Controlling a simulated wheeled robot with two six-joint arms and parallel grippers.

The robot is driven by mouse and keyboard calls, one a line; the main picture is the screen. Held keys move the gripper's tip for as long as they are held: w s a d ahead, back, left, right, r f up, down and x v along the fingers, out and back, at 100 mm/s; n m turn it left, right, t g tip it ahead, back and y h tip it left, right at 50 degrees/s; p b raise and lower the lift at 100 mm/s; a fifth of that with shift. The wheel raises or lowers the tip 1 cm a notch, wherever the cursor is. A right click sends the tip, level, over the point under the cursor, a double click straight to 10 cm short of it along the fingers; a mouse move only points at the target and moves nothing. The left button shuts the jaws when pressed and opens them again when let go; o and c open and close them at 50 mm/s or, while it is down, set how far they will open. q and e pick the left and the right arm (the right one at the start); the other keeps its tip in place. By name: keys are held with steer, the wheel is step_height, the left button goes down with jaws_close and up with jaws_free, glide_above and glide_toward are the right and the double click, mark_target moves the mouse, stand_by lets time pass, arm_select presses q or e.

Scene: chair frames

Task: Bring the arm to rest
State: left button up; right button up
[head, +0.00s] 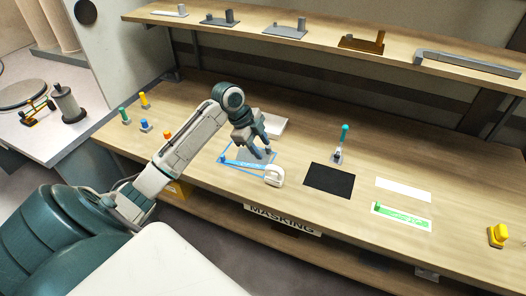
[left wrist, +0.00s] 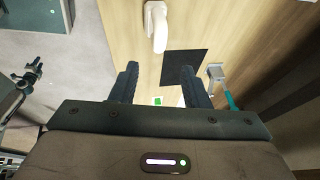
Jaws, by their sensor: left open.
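My left gripper (head: 262,152) is open above the workbench (head: 215,180), with its arm reaching in from the left. In the left wrist view its two fingers (left wrist: 158,80) stand apart with nothing between them. Below the gripper in the head view lie a blue-marked area (head: 240,163) and a white curved item (head: 273,176). The white item also shows beyond the fingertips in the left wrist view (left wrist: 156,25). I cannot tell from the head view how high the fingers are above the bench. My right gripper is not in view.
A black mat (head: 329,181), a teal-topped tool on a stand (head: 341,146), a white sheet (head: 403,190), a green-marked card (head: 401,217) and a yellow item (head: 497,235) are on the bench. Several small coloured pieces stand at left. A shelf (head: 335,42) holding metal parts runs behind.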

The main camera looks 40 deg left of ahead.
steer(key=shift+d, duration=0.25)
